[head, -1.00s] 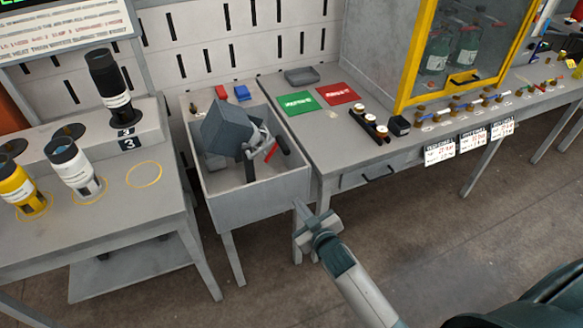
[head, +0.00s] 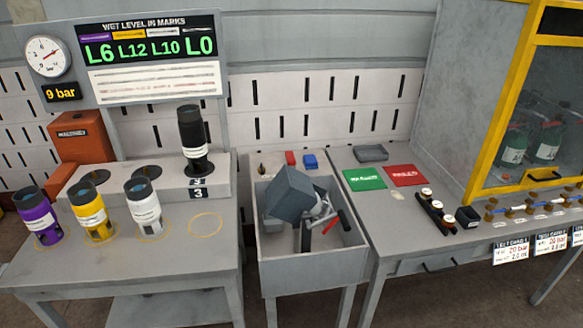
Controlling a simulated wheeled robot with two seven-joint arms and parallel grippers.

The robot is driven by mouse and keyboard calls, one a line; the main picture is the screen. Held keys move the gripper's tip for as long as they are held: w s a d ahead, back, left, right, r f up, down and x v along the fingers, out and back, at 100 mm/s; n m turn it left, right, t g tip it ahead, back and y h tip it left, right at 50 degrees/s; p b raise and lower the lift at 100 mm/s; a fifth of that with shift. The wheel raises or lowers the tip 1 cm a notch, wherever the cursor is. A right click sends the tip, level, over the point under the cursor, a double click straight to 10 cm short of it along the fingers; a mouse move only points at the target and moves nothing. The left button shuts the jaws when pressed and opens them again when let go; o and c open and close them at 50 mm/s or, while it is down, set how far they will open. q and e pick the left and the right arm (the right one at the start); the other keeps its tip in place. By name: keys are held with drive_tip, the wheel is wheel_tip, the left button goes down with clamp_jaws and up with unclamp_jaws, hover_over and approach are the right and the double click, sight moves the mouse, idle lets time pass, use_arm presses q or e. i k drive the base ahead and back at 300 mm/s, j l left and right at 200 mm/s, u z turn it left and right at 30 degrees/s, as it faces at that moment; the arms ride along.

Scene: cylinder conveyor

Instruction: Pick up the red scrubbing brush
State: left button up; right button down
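A small red block (head: 290,158) lies on the back ledge of the grey sink (head: 312,274), beside a blue block (head: 310,161). It looks like the red scrubbing brush, but its bristles are too small to make out.
Left of the sink, a table carries purple (head: 38,217), yellow (head: 91,210) and white (head: 144,204) cylinders, and a black one (head: 193,141) on a raised step. To the right, a bench holds green (head: 364,179) and red (head: 405,175) cards and a yellow-framed cabinet (head: 497,110).

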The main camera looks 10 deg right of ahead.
sight(290, 158)
drive_tip(key=i+u, duration=0.35)
drive_tip(key=i+l+u, duration=0.1)
drive_tip(key=i+u, duration=0.25)
drive_tip(key=i+l+u, duration=0.2)
drive_tip(key=u, duration=0.15)
drive_tip(key=i, duration=0.05)
